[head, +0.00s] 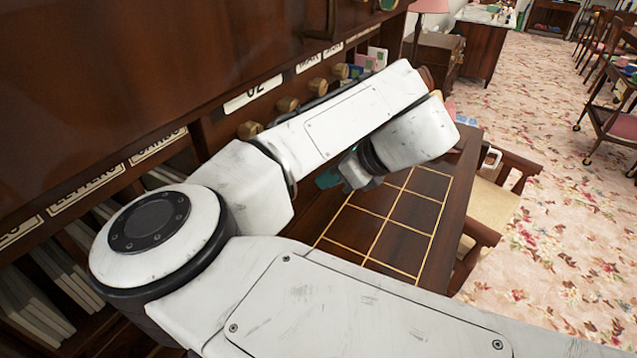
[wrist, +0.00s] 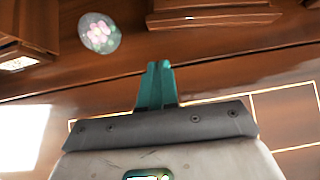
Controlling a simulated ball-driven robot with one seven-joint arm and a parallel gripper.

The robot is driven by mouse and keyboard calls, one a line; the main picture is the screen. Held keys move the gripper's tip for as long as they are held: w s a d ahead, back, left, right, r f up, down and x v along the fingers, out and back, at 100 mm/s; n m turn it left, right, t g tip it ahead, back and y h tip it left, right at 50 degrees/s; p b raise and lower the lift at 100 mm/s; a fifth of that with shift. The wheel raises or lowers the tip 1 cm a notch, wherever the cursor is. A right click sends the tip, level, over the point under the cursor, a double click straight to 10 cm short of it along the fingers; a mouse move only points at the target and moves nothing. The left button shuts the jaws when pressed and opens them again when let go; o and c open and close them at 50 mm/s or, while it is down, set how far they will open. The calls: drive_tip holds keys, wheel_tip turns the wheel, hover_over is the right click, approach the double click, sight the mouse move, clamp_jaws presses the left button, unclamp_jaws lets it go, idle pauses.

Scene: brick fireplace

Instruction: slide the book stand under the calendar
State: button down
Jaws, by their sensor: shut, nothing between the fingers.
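My gripper (wrist: 158,70) has teal fingers that are together with nothing between them, over the brown wooden desk top. In the head view its teal fingers (head: 328,179) show only in part, below my white arm, near the left side of the gold-lined desk top (head: 408,213). I cannot make out the book stand or the calendar for certain in either view. My arm covers much of the desk and of the shelf front in the head view.
A clear glass paperweight with pink flowers (wrist: 99,34) lies ahead of the fingers, to the left. Labelled pigeonholes with round brass knobs (head: 288,104) line the desk's back. A wooden chair (head: 492,200) stands at the right. The gold-lined desk area looks clear.

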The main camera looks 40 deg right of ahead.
drive_tip(key=v, duration=0.6)
drive_tip(key=c, duration=1.9)
unclamp_jaws()
